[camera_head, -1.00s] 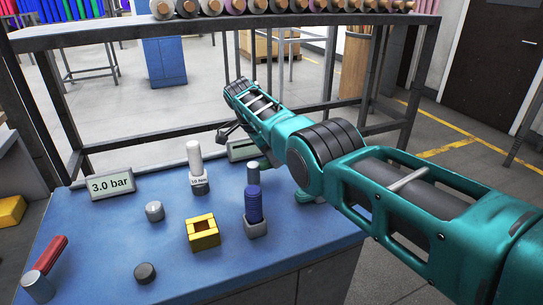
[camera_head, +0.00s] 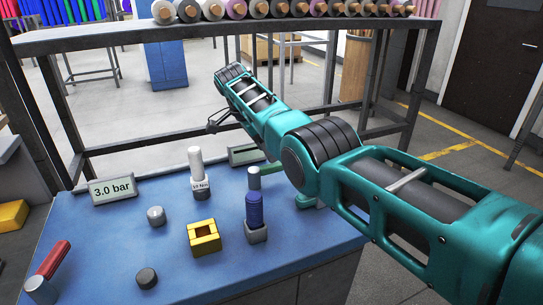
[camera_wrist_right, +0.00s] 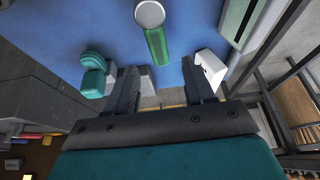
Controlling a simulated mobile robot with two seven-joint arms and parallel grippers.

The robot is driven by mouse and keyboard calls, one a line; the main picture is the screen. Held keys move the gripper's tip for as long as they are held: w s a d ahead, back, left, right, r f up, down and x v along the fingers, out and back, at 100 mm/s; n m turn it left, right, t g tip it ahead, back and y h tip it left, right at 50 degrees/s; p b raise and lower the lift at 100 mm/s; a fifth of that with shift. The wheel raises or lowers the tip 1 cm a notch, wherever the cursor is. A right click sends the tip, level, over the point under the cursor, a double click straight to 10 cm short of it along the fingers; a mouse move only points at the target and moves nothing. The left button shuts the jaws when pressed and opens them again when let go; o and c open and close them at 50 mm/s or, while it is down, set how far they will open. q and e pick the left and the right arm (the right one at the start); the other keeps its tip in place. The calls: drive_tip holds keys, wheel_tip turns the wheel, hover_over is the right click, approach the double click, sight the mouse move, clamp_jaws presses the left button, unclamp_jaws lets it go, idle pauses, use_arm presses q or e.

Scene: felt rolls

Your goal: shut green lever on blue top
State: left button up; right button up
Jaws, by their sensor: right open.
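In the right wrist view the green lever (camera_wrist_right: 158,46) points from the round grey cylinder end (camera_wrist_right: 149,13) towards my gripper. My right gripper (camera_wrist_right: 158,66) is open, its two fingers spread to either side of the lever's near end, with nothing visibly held. In the head view my right gripper (camera_head: 222,119) shows small and dark above the table's far side. My left gripper is not in view.
A red handle (camera_head: 53,258) on a grey cylinder lies at the left. A yellow square block (camera_head: 204,237), blue cylinder (camera_head: 254,208), white cylinder (camera_head: 196,160) and "3.0 bar" display (camera_head: 113,190) stand on the table. Teal knobs (camera_wrist_right: 93,60) sit left of my fingers.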

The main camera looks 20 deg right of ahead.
drive_tip(key=v, duration=0.7)
drive_tip(key=shift+a+r, duration=0.2)
drive_tip(key=shift+r, duration=0.15)
drive_tip(key=shift+s, duration=0.1)
